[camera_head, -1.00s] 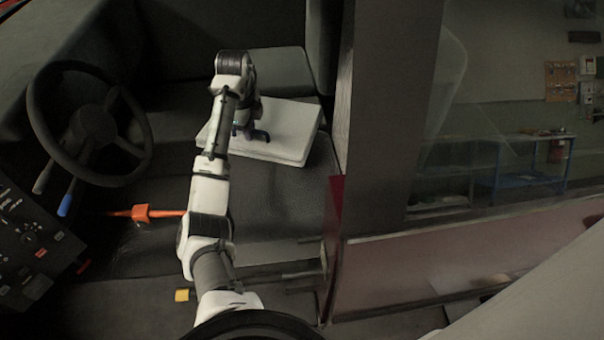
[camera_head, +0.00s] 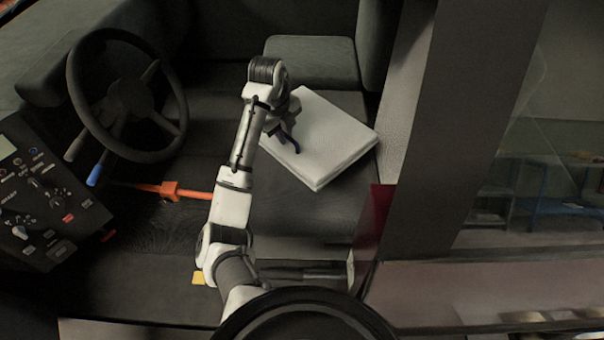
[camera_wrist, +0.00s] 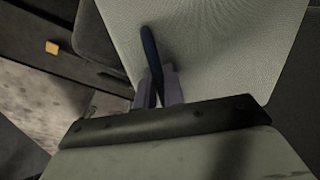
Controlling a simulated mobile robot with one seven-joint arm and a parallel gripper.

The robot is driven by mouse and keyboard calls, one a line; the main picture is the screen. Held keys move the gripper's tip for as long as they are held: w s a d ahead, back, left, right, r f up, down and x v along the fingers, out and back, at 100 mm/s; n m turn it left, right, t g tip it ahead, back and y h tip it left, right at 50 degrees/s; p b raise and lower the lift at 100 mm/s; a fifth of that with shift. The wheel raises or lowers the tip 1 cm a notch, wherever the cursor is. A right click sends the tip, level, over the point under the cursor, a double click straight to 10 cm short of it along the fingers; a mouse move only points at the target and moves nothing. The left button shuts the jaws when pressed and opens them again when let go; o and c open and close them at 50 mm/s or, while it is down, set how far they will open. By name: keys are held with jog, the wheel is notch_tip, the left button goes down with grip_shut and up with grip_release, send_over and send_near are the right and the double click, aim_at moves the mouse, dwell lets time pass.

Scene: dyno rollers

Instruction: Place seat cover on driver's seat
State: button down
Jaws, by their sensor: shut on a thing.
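The seat cover (camera_head: 335,140) is a folded, pale grey-white square pad. It is over the dark driver's seat (camera_head: 310,215), turned at an angle to it; whether it touches the seat I cannot tell. My arm hides part of the seat's left side.
The steering wheel (camera_head: 125,95) stands to the left, with a blue-tipped lever (camera_head: 96,175) and a control panel (camera_head: 45,200). An orange bar (camera_head: 170,190) lies left of my arm. The door pillar (camera_head: 465,110) and a red panel (camera_head: 375,220) bound the right side.

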aim_at(278, 147)
jog(key=shift+f+b, duration=0.4)
jog(key=shift+f, duration=8.4)
jog(key=shift+f, duration=0.15)
jog(key=c, duration=1.5)
grip_release()
jog(key=r, duration=0.4)
jog(key=s+a+r, duration=0.1)
jog(key=r, duration=0.7)
jog(key=shift+s+a+r, duration=0.1)
jog(key=shift+s+a, duration=0.1)
jog(key=shift+s, duration=0.05)
